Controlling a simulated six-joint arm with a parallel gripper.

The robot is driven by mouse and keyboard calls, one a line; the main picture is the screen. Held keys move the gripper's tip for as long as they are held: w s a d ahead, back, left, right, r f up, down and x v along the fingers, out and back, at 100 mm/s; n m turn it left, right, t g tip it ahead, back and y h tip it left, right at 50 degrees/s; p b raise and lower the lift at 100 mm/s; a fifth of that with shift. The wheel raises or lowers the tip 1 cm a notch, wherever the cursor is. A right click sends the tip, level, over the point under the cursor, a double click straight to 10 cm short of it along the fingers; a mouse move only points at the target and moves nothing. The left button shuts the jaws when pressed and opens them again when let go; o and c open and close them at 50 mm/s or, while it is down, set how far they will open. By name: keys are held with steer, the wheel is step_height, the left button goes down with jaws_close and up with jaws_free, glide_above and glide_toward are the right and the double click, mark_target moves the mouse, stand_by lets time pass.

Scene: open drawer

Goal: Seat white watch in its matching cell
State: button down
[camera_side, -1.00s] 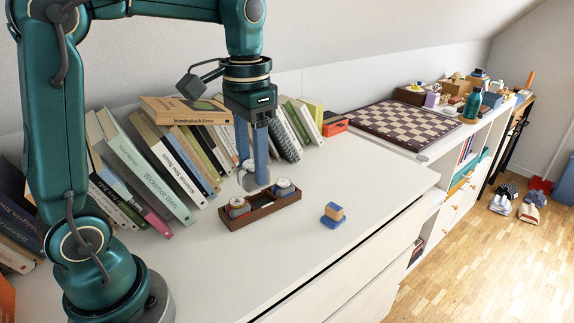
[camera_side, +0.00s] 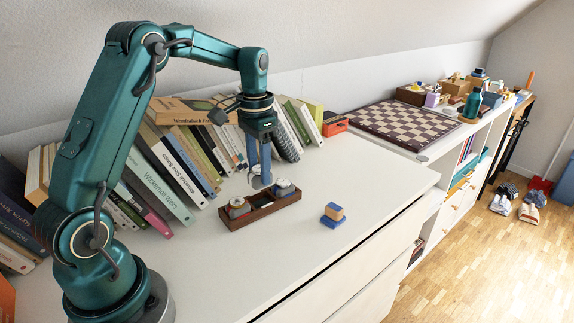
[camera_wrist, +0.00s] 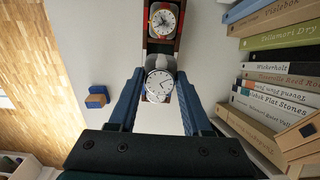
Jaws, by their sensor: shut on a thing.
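The white watch (camera_wrist: 159,85), a round white dial on a grey cushion, is held between the fingers of my gripper (camera_wrist: 160,100) in the wrist view. In the side view my gripper (camera_side: 260,182) is shut on it, above the back edge of the dark wooden watch tray (camera_side: 262,211). A gap to the tray is hard to judge. The middle cell is partly hidden.
A blue and orange block (camera_side: 333,215) stands on the white top right of the tray. Leaning books (camera_side: 165,170) line the wall behind. A chessboard (camera_side: 404,122) lies further right. The white top in front of the tray is clear.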

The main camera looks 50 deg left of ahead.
mark_target(260, 189)
steer(key=shift+f, duration=2.8)
steer(key=shift+f, duration=0.1)
steer(key=shift+f, duration=0.6)
steer(key=shift+c, duration=1.7)
jaws_free()
steer(key=shift+s, duration=0.1)
step_height(260, 189, up, 13)
steer(key=shift+r, duration=0.15)
steer(key=s+d+t, duration=0.5)
steer(key=s+d, duration=0.9)
steer(key=s, duration=0.2)
steer(key=shift+r+t, duration=0.3)
steer(key=shift+r, duration=0.1)
